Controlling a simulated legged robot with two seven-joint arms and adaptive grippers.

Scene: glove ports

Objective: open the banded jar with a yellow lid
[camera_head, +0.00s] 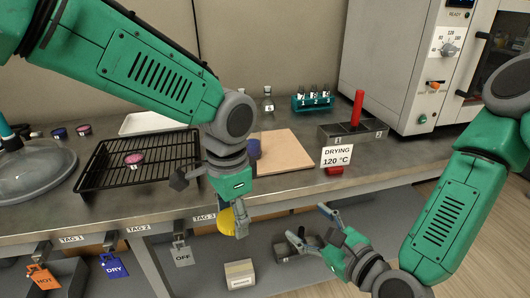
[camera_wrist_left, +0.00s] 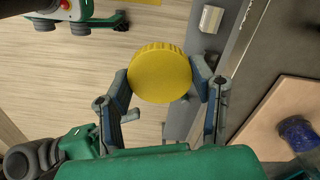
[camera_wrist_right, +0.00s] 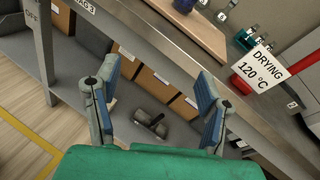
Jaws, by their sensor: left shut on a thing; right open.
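A yellow ridged lid (camera_wrist_left: 160,73) is between the fingers of my left gripper (camera_head: 240,222), which is shut on it. The lid (camera_head: 227,220) hangs in front of the bench edge in the head view. The left wrist view looks onto its flat top, so I cannot tell whether a jar body is beneath it. My right gripper (camera_head: 308,228) is open and empty, below and right of the left one, apart from it. A dark blue cylinder (camera_wrist_left: 298,133) stands on the wooden board; it also shows in the head view (camera_head: 253,149), partly hidden by my left gripper. I see no bands on it.
The wooden board (camera_head: 287,150) lies on the bench. A black rack (camera_head: 100,178) is left; a DRYING 120 °C sign (camera_head: 337,157), a grey bin (camera_head: 372,133) and an oven (camera_head: 400,60) are right. Hanging tags (camera_head: 115,266) line the bench front. Boxes (camera_head: 239,273) sit on the lower shelf.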

